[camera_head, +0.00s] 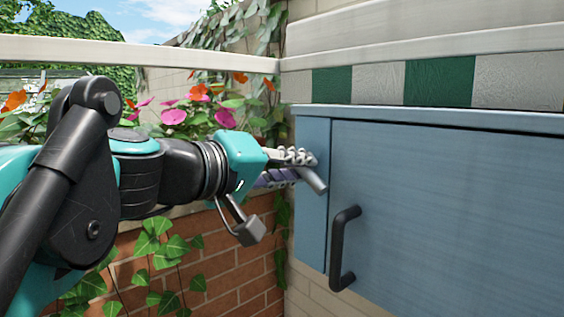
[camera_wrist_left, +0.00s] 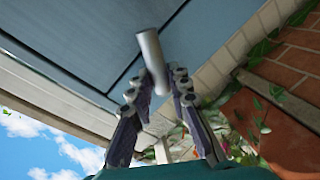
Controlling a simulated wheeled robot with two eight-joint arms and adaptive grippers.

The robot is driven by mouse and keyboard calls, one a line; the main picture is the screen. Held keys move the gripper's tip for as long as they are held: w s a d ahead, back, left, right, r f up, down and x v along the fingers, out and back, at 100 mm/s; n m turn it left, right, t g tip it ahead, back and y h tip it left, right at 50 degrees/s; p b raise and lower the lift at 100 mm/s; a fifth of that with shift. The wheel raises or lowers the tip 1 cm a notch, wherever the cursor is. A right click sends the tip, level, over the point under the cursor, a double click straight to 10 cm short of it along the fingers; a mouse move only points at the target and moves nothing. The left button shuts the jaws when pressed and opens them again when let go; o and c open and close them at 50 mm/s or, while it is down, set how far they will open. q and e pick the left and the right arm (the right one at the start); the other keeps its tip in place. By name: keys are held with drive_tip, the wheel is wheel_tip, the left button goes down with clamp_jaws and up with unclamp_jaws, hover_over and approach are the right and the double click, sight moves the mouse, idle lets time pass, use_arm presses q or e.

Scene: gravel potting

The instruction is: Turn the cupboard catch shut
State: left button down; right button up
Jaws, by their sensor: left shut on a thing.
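The blue wall cupboard (camera_head: 440,200) has its door closed, with a black bar handle (camera_head: 343,250) near the door's left edge. The catch (camera_head: 314,181), a grey metal bar, sits on the frame strip left of the door and slants down to the right in the head view. My left gripper (camera_head: 293,167) is shut on the catch. In the left wrist view the catch (camera_wrist_left: 152,52) stands out between the two fingers of the left gripper (camera_wrist_left: 167,92). Its pivot is hidden by the fingers. My right gripper is not in view.
A brick wall (camera_head: 210,260) with ivy lies below my left arm. Pink and orange flowers (camera_head: 185,110) stand behind the arm. A tiled strip (camera_head: 440,82) and a pale ledge run above the cupboard. The space before the door is clear.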

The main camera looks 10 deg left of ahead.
use_arm(q)
drive_tip(key=shift+r+n+g+h+p, duration=0.15)
drive_tip(key=shift+n+g+h+p, duration=0.1)
drive_tip(key=shift+n, duration=0.7)
drive_tip(key=shift+r+n+g+h+p, duration=0.15)
drive_tip(key=shift+r+n+g+p, duration=0.1)
drive_tip(key=shift+n, duration=0.65)
drive_tip(key=shift+r+n+g+h+p, duration=0.1)
drive_tip(key=shift+n+g+h+p, duration=0.15)
drive_tip(key=shift+n, duration=0.7)
drive_tip(key=c, duration=1.4)
unclamp_jaws()
drive_tip(key=shift+c, duration=0.2)
drive_tip(key=shift+w, duration=0.1)
drive_tip(key=shift+a, duration=0.1)
